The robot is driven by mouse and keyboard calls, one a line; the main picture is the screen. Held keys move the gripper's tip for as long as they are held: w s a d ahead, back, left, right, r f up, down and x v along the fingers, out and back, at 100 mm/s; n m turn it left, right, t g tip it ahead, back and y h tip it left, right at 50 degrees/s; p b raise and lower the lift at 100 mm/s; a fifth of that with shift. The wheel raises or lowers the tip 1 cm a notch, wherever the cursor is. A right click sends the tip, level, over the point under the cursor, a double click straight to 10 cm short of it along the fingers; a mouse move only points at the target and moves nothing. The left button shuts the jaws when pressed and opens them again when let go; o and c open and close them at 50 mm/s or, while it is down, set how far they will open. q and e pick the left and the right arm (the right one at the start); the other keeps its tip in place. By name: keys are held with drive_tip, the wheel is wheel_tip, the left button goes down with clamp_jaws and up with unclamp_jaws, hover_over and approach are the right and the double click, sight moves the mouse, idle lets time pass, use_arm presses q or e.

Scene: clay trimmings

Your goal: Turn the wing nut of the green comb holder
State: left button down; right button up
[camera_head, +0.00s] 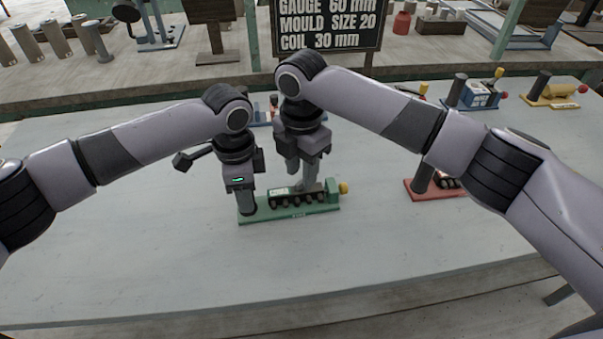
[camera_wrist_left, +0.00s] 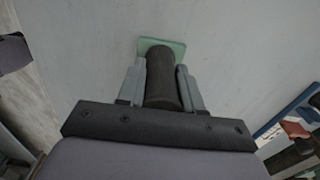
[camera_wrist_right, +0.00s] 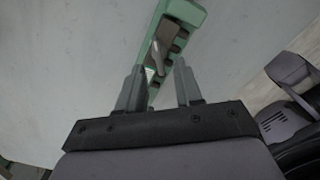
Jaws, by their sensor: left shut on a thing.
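The green comb holder (camera_head: 325,207) lies on the table with a row of dark parts along it and a yellow knob (camera_head: 343,188) at its right end. My left gripper (camera_head: 245,194) is shut on the dark upright post (camera_wrist_left: 162,80) at the holder's left end; the green base (camera_wrist_left: 178,48) shows beyond it. My right gripper (camera_head: 309,182) is over the holder's right part. In the right wrist view its fingers (camera_wrist_right: 159,68) are apart, with a grey-brown piece (camera_wrist_right: 164,42), apparently the wing nut, just beyond and between the tips. Contact cannot be told.
A red holder (camera_head: 410,190) stands to the right, partly behind my right arm. Blue (camera_head: 478,95) and yellow (camera_head: 553,92) holders stand at the back right. A dark sign (camera_head: 328,25) stands behind the table. The table's front is clear.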

drive_tip(key=shift+f, duration=1)
clamp_jaws()
